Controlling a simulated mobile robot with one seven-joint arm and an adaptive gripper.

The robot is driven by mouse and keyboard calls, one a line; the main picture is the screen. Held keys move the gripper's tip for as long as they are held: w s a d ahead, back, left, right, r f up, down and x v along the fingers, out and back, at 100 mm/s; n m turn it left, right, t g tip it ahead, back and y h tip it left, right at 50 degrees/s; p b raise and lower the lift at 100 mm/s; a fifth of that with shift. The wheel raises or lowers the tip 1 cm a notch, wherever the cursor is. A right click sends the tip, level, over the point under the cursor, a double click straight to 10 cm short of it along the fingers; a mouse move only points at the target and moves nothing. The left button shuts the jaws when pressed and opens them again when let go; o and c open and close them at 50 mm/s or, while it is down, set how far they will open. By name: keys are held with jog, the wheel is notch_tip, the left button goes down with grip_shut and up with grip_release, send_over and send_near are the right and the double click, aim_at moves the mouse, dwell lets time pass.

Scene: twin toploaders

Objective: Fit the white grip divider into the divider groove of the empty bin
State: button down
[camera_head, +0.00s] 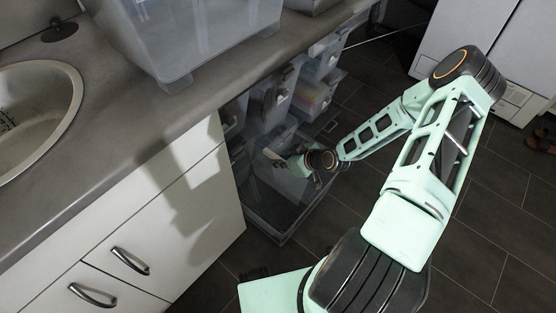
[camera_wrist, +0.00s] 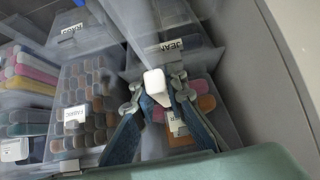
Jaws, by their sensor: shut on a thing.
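My gripper (camera_wrist: 156,94) is shut on the white grip divider (camera_wrist: 155,80), with one fingertip on each side of its white grip. In the head view the gripper (camera_head: 302,164) is low beside the counter, and the white grip (camera_head: 272,154) shows just left of it. The divider's panel is hard to make out. A low, clear open bin (camera_head: 266,228) lies below the gripper in the head view; I cannot tell whether it is the empty bin. I cannot make out the divider groove in either view.
Clear bins with coloured contents (camera_head: 312,98) stand behind the gripper. The wrist view shows labelled compartments of rounded items (camera_wrist: 84,100) close around the fingers. A white cabinet (camera_head: 160,225) and the counter (camera_head: 120,105) bound the left. Dark floor (camera_head: 480,220) is open at right.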

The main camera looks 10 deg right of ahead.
aim_at(278, 170)
jog(key=shift+f+b, duration=2.1)
jog(key=shift+f, duration=0.65)
jog(key=shift+f+b, duration=0.15)
jog(key=shift+b, duration=0.3)
